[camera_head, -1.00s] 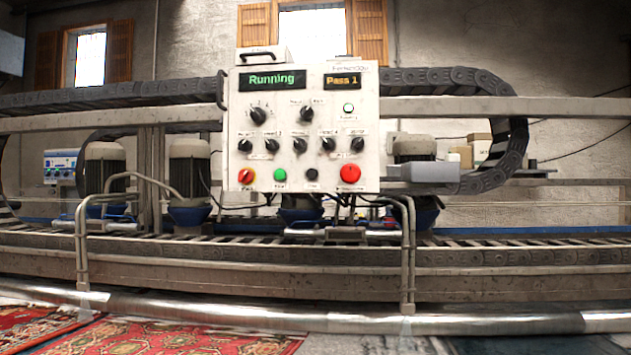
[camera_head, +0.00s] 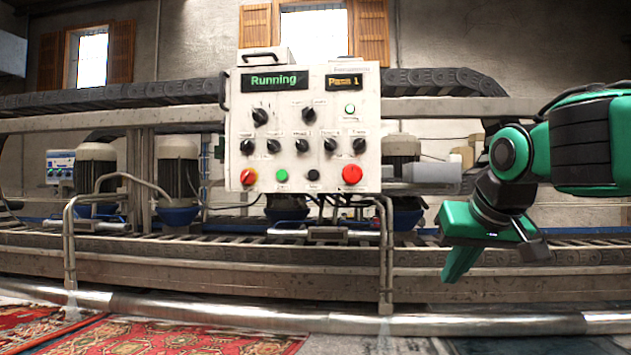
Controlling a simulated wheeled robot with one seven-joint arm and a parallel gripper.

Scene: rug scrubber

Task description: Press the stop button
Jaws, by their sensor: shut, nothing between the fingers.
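The control panel (camera_head: 300,215) is a pale box in the middle of the head view. Its left display (camera_head: 274,82) reads "Running" in green and its right display (camera_head: 344,83) reads "Pass 1". A large red button (camera_head: 352,174) sits at the panel's lower right. My gripper (camera_head: 456,262), green and black, is shut and empty, right of the panel and lower than the large red button, apart from both.
Black rotary knobs (camera_head: 309,115) cover the panel's middle. A metal pipe frame (camera_head: 385,255) stands below the panel, and a long roller (camera_head: 250,313) crosses the front. A grey box (camera_head: 432,172) sticks out right of the panel. Patterned red rugs (camera_head: 170,338) lie at the lower left.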

